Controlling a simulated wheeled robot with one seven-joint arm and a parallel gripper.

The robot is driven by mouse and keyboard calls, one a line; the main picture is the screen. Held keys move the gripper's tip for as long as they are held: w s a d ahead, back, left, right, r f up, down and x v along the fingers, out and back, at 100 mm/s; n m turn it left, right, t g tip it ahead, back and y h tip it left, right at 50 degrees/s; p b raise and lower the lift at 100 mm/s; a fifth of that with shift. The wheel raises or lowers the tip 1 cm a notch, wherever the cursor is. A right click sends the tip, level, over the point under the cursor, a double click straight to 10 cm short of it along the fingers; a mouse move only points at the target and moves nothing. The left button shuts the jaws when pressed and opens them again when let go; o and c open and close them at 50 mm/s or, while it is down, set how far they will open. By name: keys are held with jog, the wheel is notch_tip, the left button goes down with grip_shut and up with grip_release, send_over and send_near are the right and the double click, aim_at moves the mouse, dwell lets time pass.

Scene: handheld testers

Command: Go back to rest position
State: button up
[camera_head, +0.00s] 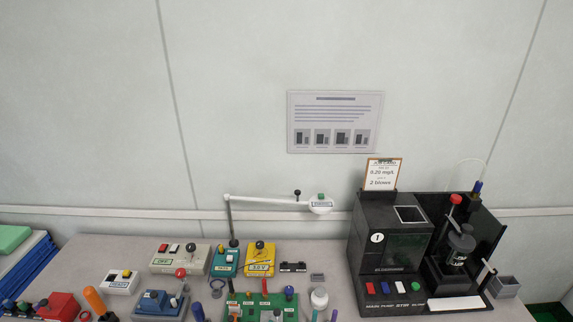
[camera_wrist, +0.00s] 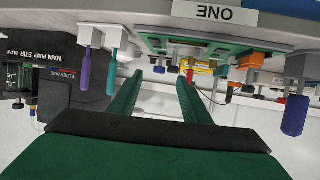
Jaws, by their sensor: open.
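My gripper (camera_wrist: 159,80) shows in the wrist view, which is upside down. Its two green fingers are spread apart with nothing between them. Beyond the fingertips are the green board (camera_wrist: 215,48) and a label reading ONE (camera_wrist: 228,15). The gripper looks clear of them, though exact distances cannot be told. My arm and gripper do not show in the head view.
A grey bench (camera_head: 110,255) carries a black pump and stir machine (camera_head: 390,255) at right. Several testers stand left of it, including a yellow one (camera_head: 260,265). A jointed white lamp arm (camera_head: 265,201) stands behind. Handled tools, one purple (camera_wrist: 86,72), are near my fingers.

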jog(key=s+f+n+y, duration=0.2)
jog(key=s+f+y, duration=0.15)
jog(key=s, duration=1.45)
jog(key=s+d+r+t, duration=0.1)
jog(key=s+r, duration=0.2)
jog(key=s, duration=0.4)
jog(key=s+r+t+h, duration=0.1)
jog(key=s+r, duration=0.2)
jog(key=s, duration=0.5)
jog(key=shift+d, duration=0.4)
jog(key=shift+r, duration=0.1)
jog(key=shift+c, duration=0.3)
jog(key=shift+c, duration=1.2)
